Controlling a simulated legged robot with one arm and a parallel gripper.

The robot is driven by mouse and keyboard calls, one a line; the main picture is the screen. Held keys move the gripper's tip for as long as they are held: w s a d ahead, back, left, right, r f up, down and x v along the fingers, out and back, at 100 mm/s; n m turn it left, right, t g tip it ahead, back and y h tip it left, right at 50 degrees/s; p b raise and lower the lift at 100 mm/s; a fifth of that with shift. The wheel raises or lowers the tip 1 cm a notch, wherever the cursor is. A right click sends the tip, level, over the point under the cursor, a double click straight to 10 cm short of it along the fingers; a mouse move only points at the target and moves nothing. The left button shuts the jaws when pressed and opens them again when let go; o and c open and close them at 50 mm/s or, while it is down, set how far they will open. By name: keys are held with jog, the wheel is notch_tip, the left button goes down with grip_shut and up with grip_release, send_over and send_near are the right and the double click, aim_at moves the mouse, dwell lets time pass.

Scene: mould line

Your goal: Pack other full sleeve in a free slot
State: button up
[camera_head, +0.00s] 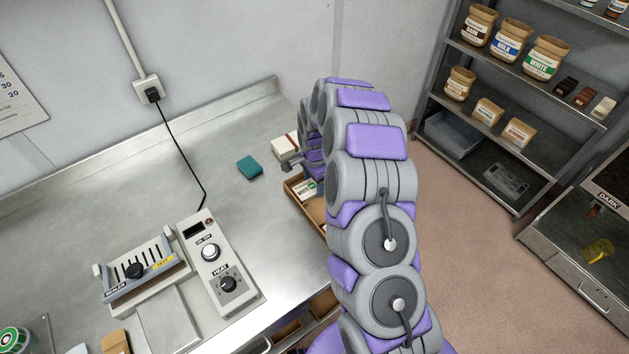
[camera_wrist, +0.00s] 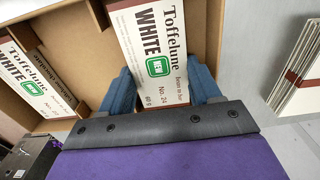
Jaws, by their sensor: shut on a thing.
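My gripper (camera_wrist: 165,88) is shut on a white Toffelune WHITE sleeve (camera_wrist: 150,45) with a brown edge and green NEW badge. Its blue fingers are on either side of the sleeve. The held sleeve is over or inside a brown carton (camera_wrist: 205,30); its depth there is unclear. A second Toffelune WHITE sleeve (camera_wrist: 30,80) is at the left in the carton, beside a cardboard divider. In the head view, the carton (camera_head: 292,190) stands at the bench's right edge, partly hidden by my arm. A white sleeve (camera_head: 304,188) shows in it; which one is unclear.
A stack of white, brown-edged card (camera_head: 284,148) lies behind the carton; it shows in the wrist view (camera_wrist: 300,75) too. A teal block (camera_head: 249,167) lies left of it. A sealer (camera_head: 140,275) and heat control box (camera_head: 215,265) occupy the front bench. Shelves (camera_head: 500,110) stand right.

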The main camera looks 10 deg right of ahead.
jog(key=o, duration=1.1)
jog(key=shift+c, duration=0.2)
notch_tip(320, 180, up, 17)
jog(key=p, duration=0.1)
jog(key=shift+r, duration=0.15)
jog(key=s+a+r+n+b, duration=0.1)
jog(key=s+r+n, duration=0.3)
jog(key=s, duration=0.6)
jog(key=s+a+r+n, duration=0.1)
jog(key=s+r+n, duration=0.3)
jog(key=s, duration=0.5)
jog(key=s+n+g+b, duration=0.1)
jog(key=s+n, duration=0.4)
jog(key=s, duration=1.8)
jog(key=shift+s+d+f+n+g+b, duration=0.25)
jog(key=shift+d+n+g+b, duration=0.2)
jog(key=shift+b, duration=0.15)
